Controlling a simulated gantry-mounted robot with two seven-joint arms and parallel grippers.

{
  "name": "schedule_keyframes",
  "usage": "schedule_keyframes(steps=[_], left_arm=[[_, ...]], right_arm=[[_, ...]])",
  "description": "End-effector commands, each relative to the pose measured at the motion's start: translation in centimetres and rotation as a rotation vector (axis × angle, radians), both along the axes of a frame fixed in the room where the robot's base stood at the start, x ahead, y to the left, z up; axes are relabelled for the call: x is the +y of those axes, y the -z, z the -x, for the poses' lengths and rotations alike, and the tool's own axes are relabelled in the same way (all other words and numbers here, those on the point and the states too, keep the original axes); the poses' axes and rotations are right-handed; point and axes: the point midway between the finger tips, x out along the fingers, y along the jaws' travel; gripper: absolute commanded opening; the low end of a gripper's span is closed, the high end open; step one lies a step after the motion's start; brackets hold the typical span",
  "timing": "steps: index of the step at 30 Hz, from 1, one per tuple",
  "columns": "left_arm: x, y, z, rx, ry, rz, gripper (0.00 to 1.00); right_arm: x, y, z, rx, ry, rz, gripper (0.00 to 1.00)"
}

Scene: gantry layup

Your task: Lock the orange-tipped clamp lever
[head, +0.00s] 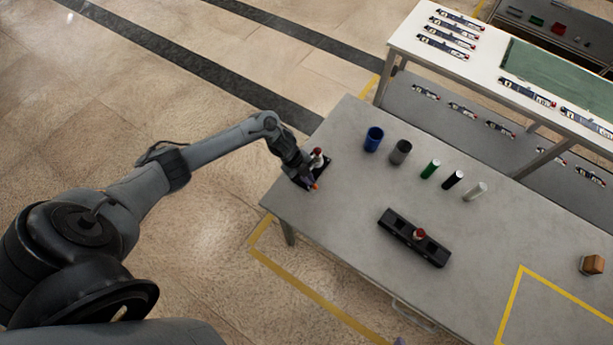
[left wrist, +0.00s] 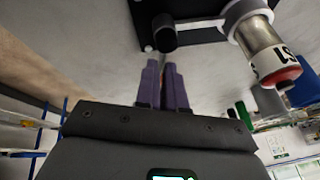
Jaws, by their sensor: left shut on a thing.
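The clamp sits on a dark base plate (head: 322,165) at the left corner of the grey table. My left gripper (head: 312,184) is over the near side of the plate, with a bit of the orange lever tip (head: 315,186) showing beside it. In the left wrist view, its purple fingers (left wrist: 163,85) are shut on the lever, a thin strip of which shows between them below a black round part (left wrist: 164,34). The fingers hide most of the lever. A small purple bit at the bottom edge of the head view may be my right gripper's fingertip (head: 398,341).
A metal cylinder with a red end (left wrist: 272,58) stands close beside the fingers. Blue (head: 374,139) and grey (head: 400,152) cups and several small cylinders stand farther right on the table. A black block (head: 412,237) lies nearer the front. The table's left edge is close to the clamp.

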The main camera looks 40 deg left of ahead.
Motion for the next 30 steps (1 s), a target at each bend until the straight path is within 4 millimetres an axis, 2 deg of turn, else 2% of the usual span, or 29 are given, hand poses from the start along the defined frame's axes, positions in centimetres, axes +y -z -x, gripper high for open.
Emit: schedule_keyframes(steps=[1,3,12,13,18,30], left_arm=[[-0.15,-0.21,0.19,0.005,-0.038,-0.002,0.0],[-0.16,-0.06,0.02,0.005,-0.081,-0.001,0.0],[-0.18,0.31,-0.09,0.005,-0.103,0.0,0.0],[-0.19,0.32,-0.09,0.005,-0.103,0.0,0.11],[-0.15,0.25,-0.13,0.004,-0.102,0.0,0.37],[0.15,-0.35,-0.12,0.001,-0.101,-0.001,0.38]], right_arm=[[0.04,-1.04,-0.02,-0.001,0.001,-0.001,0.95],[0.07,-1.43,-0.04,-0.004,0.001,-0.003,0.95],[0.05,-1.22,-0.04,-0.003,0.002,-0.002,0.95],[0.04,-1.21,-0.04,-0.003,0.002,-0.002,0.95],[-0.04,-1.21,-0.03,-0.003,-0.001,0.002,0.95],[-0.21,-1.32,-0.03,-0.003,-0.006,0.009,0.95]])
